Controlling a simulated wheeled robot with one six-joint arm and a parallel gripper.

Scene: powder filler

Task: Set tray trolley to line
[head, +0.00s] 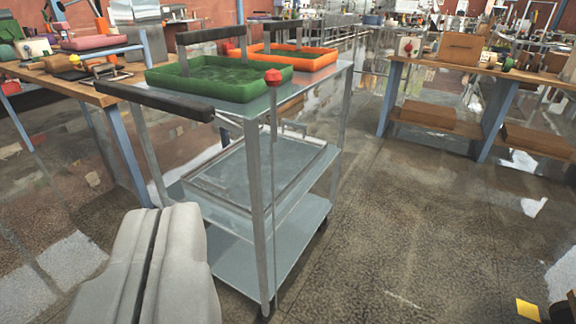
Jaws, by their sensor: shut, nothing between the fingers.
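The tray trolley (262,190) is a grey metal cart with shelves, standing upright in the middle of the view. A dark push handle (160,101) runs along its near left end. A green tray (220,80) and an orange tray (290,58) sit on its top shelf, each with a dark bar handle above it. A thin rod with a red knob (273,76) stands at its near side. My gripper (160,222) is at the lower left, its two grey fingers together and empty. It appears in front of the trolley, apart from the handle.
A wooden workbench (105,98) with blue legs stands close behind the trolley's left side. Another bench (440,70) stands at the right, back. The speckled floor right of the trolley is open. A yellow marker (527,309) lies at the lower right.

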